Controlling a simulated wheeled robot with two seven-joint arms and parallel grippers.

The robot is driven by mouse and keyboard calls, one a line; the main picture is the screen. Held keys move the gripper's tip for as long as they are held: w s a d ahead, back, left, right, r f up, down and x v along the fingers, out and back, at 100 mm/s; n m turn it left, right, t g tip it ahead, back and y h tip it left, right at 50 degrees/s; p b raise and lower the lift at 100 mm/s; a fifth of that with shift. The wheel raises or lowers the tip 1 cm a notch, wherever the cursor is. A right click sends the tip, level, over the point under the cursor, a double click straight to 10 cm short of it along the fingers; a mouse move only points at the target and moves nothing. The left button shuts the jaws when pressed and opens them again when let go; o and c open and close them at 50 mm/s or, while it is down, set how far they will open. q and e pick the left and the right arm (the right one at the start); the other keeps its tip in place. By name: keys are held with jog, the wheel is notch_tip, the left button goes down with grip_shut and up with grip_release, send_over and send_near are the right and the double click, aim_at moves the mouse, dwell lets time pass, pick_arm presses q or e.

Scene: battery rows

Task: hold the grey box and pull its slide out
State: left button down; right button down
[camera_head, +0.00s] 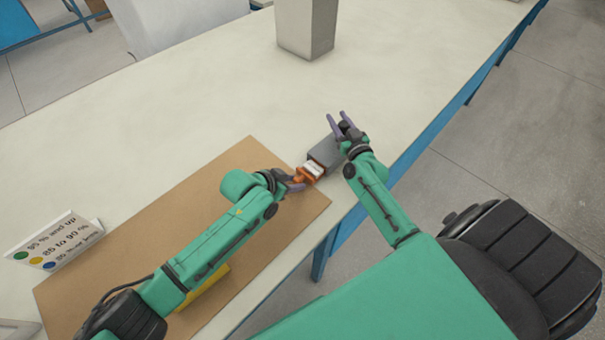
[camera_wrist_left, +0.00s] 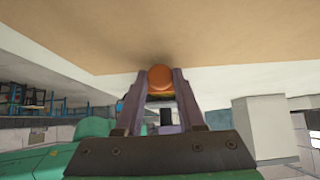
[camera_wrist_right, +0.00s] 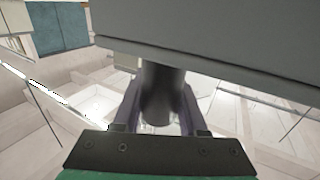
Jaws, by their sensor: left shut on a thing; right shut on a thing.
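The grey box (camera_head: 326,152) sits at the right edge of the brown board, near the table's front edge. Its slide (camera_head: 313,169), orange with pale contents, shows outside the box's left end, so it is at least partly out. My left gripper (camera_head: 295,184) is shut on the slide's round orange knob (camera_wrist_left: 160,77), which sits between its fingers in the left wrist view. My right gripper (camera_head: 338,124) is at the box's right side. In the right wrist view its fingers (camera_wrist_right: 160,115) are around a dark round post (camera_wrist_right: 160,95) beside the grey box (camera_wrist_right: 215,40).
The brown board (camera_head: 240,165) lies on the pale table. A sign with coloured dots (camera_head: 55,243) stands at left. A yellow thing (camera_head: 207,286) is partly hidden under my left arm. A grey pillar (camera_head: 306,25) stands at the back. Table behind the box is clear.

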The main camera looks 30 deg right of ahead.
pick_arm(q)
jog(key=a, duration=0.2)
jog(key=s+a, duration=0.1)
jog(key=a, duration=0.1)
jog(key=shift+s+a, duration=0.15)
jog(key=shift+a, duration=0.2)
jog(key=c, duration=0.5)
grip_release()
jog(key=shift+d, duration=0.1)
jog(key=v, duration=1.2)
